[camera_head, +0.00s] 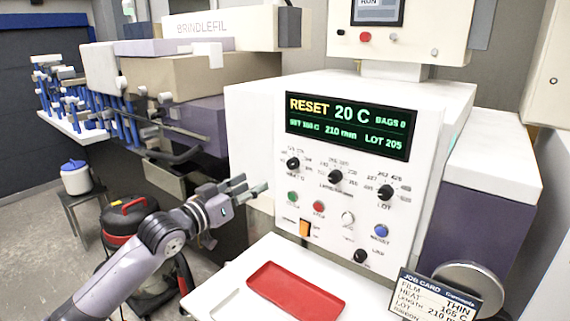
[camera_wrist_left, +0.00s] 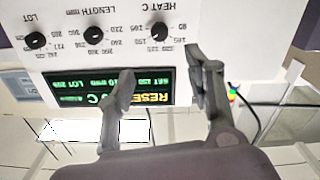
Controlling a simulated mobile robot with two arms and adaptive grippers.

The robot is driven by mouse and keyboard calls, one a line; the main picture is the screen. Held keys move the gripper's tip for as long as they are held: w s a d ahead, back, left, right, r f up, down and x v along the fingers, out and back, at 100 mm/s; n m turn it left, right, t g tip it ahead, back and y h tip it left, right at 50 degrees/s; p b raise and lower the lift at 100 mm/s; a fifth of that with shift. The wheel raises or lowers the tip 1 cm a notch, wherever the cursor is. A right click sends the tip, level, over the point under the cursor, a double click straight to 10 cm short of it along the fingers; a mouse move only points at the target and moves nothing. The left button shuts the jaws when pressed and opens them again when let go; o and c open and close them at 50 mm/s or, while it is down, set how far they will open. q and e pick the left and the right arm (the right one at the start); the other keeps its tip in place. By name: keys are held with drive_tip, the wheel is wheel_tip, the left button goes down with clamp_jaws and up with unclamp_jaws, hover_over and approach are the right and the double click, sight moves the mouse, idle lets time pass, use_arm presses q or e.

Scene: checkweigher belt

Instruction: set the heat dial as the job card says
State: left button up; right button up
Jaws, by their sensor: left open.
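The heat dial (camera_head: 293,163) is a small black knob at the upper left of the white control panel. In the left wrist view the heat dial (camera_wrist_left: 160,28) appears upside down, with small numbers around it; I cannot tell its exact setting. The job card (camera_head: 437,297) at the lower right reads film thin, heat 165 C, length 210 mm. The display (camera_head: 347,124) reads RESET, 20 C, 210 mm and lot 205; its set heat is too small to read surely. My left gripper (camera_head: 255,188) is open and empty, left of and below the heat dial, apart from it.
The length dial (camera_head: 335,176) and lot dial (camera_head: 385,192) sit to the right. Green (camera_head: 292,196) and red (camera_head: 319,208) buttons and an orange switch (camera_head: 305,228) lie below. A red tray (camera_head: 296,292) rests on the white shelf in front.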

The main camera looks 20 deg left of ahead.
sight(290, 165)
use_arm(q)
drive_tip(key=p+x, duration=0.4)
drive_tip(key=x, duration=1)
drive_tip(key=shift+f, duration=0.1)
clamp_jaws()
drive_tip(key=shift+f, duration=0.1)
